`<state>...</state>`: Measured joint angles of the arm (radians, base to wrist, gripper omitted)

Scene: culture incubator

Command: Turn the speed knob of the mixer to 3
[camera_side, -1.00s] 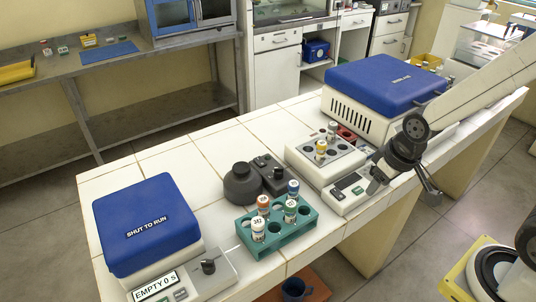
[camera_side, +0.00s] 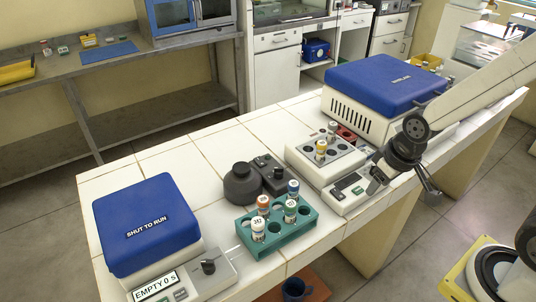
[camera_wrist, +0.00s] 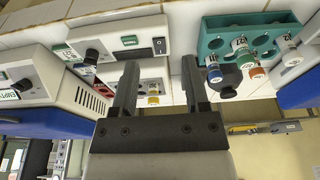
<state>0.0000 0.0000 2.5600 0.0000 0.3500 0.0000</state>
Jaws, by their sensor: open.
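The mixer (camera_side: 242,184) is a dark unit with a round black cup and a box beside it. Its black speed knob (camera_side: 278,172) stands on the box; the dial setting is too small to read. A dark rounded part, probably the mixer's, shows in the wrist view (camera_wrist: 228,92) beyond the tube rack; the knob cannot be made out there. My gripper (camera_wrist: 160,68) is open and empty in the wrist view, its two dark fingers spread apart. In the side view my wrist hangs by the front right of the heating block, well right of the mixer and apart from it.
The teal tube rack (camera_side: 292,246) with several capped vials stands in front of the mixer. The heating block (camera_side: 340,157) is to its right. A blue-lidded centrifuge (camera_side: 118,258) is at front left, another blue-lidded machine (camera_side: 350,118) at back right. Bare tiles lie left of the mixer.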

